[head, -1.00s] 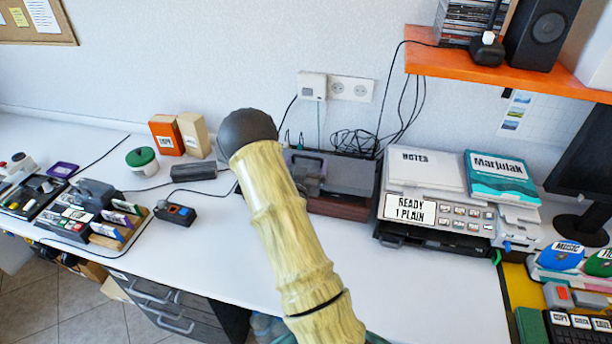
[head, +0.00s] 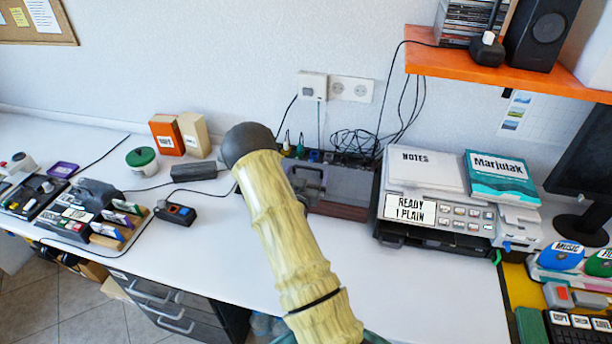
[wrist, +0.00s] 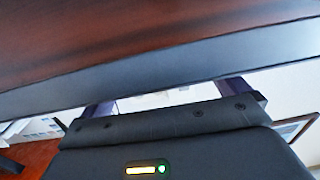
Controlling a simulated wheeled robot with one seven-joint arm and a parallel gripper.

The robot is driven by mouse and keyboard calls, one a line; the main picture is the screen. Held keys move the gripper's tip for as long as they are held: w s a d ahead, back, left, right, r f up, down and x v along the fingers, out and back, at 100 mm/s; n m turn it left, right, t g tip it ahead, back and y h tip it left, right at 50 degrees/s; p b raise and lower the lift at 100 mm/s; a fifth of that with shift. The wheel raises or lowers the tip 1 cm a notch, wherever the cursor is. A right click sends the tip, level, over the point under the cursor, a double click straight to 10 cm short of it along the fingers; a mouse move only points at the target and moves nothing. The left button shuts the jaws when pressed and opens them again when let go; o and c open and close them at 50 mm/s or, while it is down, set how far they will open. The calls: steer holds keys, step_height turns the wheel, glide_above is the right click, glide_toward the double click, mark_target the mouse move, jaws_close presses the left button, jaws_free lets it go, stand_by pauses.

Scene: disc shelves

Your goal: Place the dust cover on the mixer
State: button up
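The mixer is the wood-sided unit (head: 345,210) against the wall, left of the printer, with jacks showing along its rear. The grey dust cover (head: 350,188) lies over its top, with the rear jacks uncovered. My gripper (head: 308,182) is at the cover's left part, largely hidden behind my arm. In the wrist view, a grey strip (wrist: 160,84) and dark red wood (wrist: 150,35) fill the top. The gripper's two dark fingers are spread apart and reach behind the strip, which hides their tips.
A printer (head: 440,215) with papers and a teal book stands close on the right. Cables (head: 358,142) hang behind the mixer. A black bar (head: 193,171) and small device (head: 175,213) lie to the left. The front desk is clear.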

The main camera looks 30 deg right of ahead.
steer(key=b+v, duration=0.2)
steer(key=v, duration=0.9)
steer(key=shift+s+a, duration=0.2)
steer(key=shift+a, duration=0.15)
steer(key=shift+s+d, duration=0.1)
steer(key=shift+s, duration=0.1)
steer(key=shift+w, duration=0.15)
